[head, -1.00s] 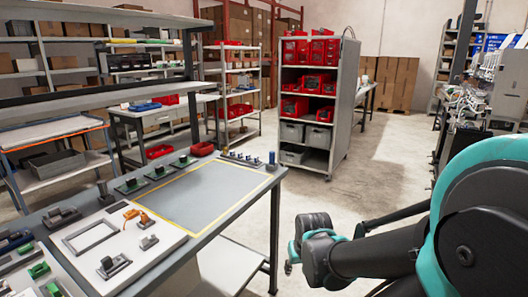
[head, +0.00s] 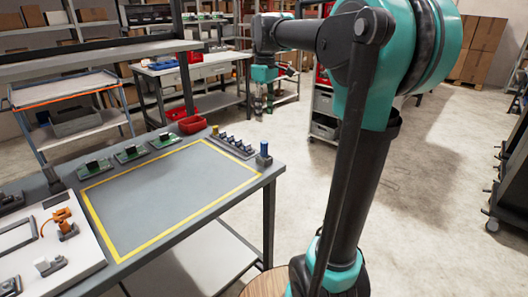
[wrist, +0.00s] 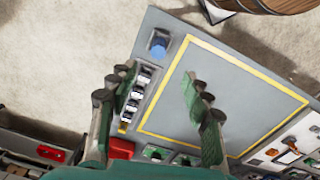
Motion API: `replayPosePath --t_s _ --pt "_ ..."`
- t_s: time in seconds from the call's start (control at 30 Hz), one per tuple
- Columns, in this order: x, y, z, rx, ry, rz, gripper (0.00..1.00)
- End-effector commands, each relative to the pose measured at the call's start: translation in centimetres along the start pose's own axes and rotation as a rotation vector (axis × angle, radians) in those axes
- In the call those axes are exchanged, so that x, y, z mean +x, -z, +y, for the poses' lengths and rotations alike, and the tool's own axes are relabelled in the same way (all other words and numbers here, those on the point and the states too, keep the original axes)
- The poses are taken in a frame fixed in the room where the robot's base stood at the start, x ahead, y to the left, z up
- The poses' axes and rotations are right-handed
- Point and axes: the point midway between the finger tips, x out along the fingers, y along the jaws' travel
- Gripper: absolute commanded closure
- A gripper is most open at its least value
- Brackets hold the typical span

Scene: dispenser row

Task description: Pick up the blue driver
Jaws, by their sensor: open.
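The blue driver (head: 264,149) stands upright in a dark holder at the right corner of the grey workbench (head: 277,171). In the wrist view its blue top (wrist: 158,46) shows near the bench corner, ahead of my fingers. My gripper (head: 264,112) hangs with its fingers pointing down, raised and apart from the driver. In the head view it appears beyond the bench's far edge. In the wrist view the fingers of my gripper (wrist: 160,88) are spread wide with nothing between them.
A row of small dark and silver parts (head: 233,146) and a yellow-topped piece (head: 215,131) stand beside the driver. A red bin (head: 191,124) and green boards (head: 129,153) line the far edge. The yellow-bordered mat area (head: 165,195) is clear.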

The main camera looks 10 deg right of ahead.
Motion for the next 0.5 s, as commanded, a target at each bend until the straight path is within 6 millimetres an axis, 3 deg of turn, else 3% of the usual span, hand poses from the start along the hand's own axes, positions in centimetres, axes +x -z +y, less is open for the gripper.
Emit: replayPosePath --t_s 0.07,0.17,0.5 --pt "-1.2 0.5 0.2 -0.034 0.009 -0.010 0.51" --pt "-1.3 0.7 0.3 -0.053 0.015 -0.016 0.51" --pt "4.8 0.6 0.2 -0.054 0.015 -0.016 0.51"
